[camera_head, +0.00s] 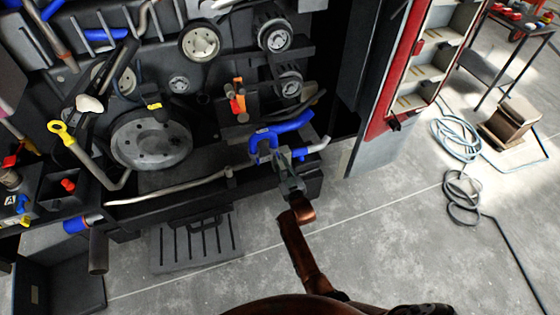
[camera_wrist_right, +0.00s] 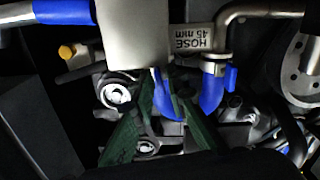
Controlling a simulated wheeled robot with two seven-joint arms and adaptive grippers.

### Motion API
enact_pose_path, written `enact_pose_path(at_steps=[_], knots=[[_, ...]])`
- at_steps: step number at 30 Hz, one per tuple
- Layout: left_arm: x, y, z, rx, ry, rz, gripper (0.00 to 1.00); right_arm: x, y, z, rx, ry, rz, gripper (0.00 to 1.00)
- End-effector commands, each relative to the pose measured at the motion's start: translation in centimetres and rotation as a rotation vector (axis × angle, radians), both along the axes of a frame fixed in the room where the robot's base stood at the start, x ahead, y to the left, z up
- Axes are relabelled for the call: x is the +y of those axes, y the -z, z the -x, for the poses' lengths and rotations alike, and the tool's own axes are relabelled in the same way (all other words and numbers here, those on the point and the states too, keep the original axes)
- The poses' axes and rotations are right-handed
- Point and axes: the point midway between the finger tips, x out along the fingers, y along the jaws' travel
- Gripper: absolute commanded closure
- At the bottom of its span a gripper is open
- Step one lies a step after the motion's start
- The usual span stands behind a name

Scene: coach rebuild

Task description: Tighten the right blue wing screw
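In the right wrist view a small blue wing screw (camera_wrist_right: 231,78) sticks out beside a clamp on a blue hose (camera_wrist_right: 211,93). My right gripper (camera_wrist_right: 161,78) is left of that screw, apart from it in the picture. Its green fingers are close together at the tips. A blue piece (camera_wrist_right: 166,104) shows between them; whether they touch it is unclear. In the head view my right gripper (camera_head: 285,158) is beside the curved blue hose (camera_head: 263,141) at the engine's lower right; the wing screw cannot be made out there. My left gripper is not in view.
A white label reading HOSE 45 mm (camera_wrist_right: 190,38) and a metal pipe (camera_wrist_right: 240,14) lie close above the screw. Pulleys and pipes crowd the engine (camera_head: 150,140). A red-edged cabinet (camera_head: 398,70) stands to the right. The floor (camera_head: 390,230) at the lower right is mostly clear.

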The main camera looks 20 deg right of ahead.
Motion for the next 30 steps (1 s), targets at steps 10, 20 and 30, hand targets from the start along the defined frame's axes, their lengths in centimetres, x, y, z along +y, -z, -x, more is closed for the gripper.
enact_pose_path(at_steps=[10, 20, 30], knots=[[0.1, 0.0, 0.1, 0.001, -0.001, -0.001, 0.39, -0.1, -0.2, 0.0, -0.003, 0.001, 0.001, 0.77], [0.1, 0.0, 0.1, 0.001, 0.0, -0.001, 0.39, -0.3, 0.0, 3.5, -0.002, 0.003, 0.0, 0.77], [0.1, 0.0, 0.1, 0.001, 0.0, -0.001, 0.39, -0.3, -0.1, 7.3, -0.002, 0.001, 0.001, 0.77]])
